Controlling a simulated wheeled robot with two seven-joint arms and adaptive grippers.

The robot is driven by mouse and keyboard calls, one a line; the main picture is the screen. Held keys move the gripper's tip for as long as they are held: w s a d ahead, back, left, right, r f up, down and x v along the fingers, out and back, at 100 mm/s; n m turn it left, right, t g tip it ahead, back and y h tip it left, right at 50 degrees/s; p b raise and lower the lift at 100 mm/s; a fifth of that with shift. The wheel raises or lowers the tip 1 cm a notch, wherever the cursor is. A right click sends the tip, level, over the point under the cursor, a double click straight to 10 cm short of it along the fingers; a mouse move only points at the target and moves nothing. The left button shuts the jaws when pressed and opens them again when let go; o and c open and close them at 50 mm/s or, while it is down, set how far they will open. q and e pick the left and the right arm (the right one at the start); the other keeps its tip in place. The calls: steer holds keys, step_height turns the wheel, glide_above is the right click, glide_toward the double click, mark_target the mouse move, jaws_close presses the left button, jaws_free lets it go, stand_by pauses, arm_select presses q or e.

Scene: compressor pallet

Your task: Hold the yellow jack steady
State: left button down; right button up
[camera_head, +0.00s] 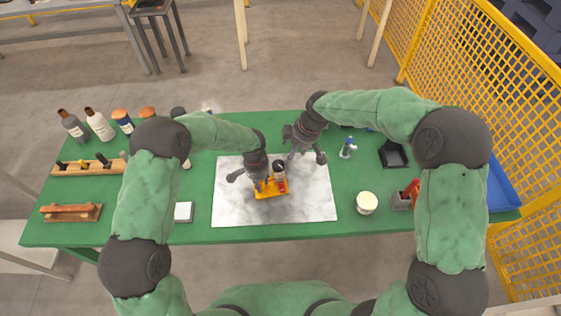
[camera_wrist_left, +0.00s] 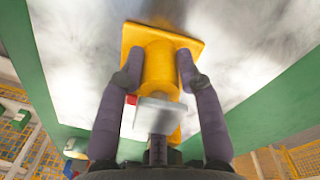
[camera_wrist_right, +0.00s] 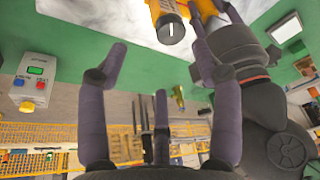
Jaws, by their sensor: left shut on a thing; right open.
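The yellow jack (camera_head: 270,191) stands on the pale marbled mat in the head view. In the left wrist view its square yellow base plate and round body (camera_wrist_left: 160,65) lie between my left fingers. My left gripper (camera_wrist_left: 158,72) is shut on that body, with one finger on each side. A grey metal block (camera_wrist_left: 160,112) is on the jack, near the camera. My right gripper (camera_wrist_right: 160,42) is open and empty, beside the jack and apart from it. The right wrist view shows part of the jack (camera_wrist_right: 166,8) with a dark, white-ringed round end (camera_wrist_right: 171,29) facing the camera.
The mat (camera_head: 318,205) lies on a green table (camera_head: 190,237). Bottles (camera_head: 99,124) and wooden racks (camera_head: 72,212) stand at the left. A cream round tub (camera_head: 367,202), a black tray (camera_head: 393,154) and a small grey holder (camera_head: 400,201) are at the right. Yellow mesh fencing (camera_head: 480,80) is beyond.

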mark_target(279, 164)
steer(key=a+f+n, duration=0.1)
steer(key=f, duration=0.2)
steer(key=a+f+n+g, duration=0.1)
steer(key=f+n, duration=0.1)
steer(key=w+a+f+n+y, duration=0.1)
steer(key=a+f+n, duration=0.1)
steer(key=f, duration=0.1)
steer(key=shift+w+f+g, duration=0.1)
steer(key=shift+f+g, duration=0.2)
stand_by(0.6)
steer(key=c, duration=1.1)
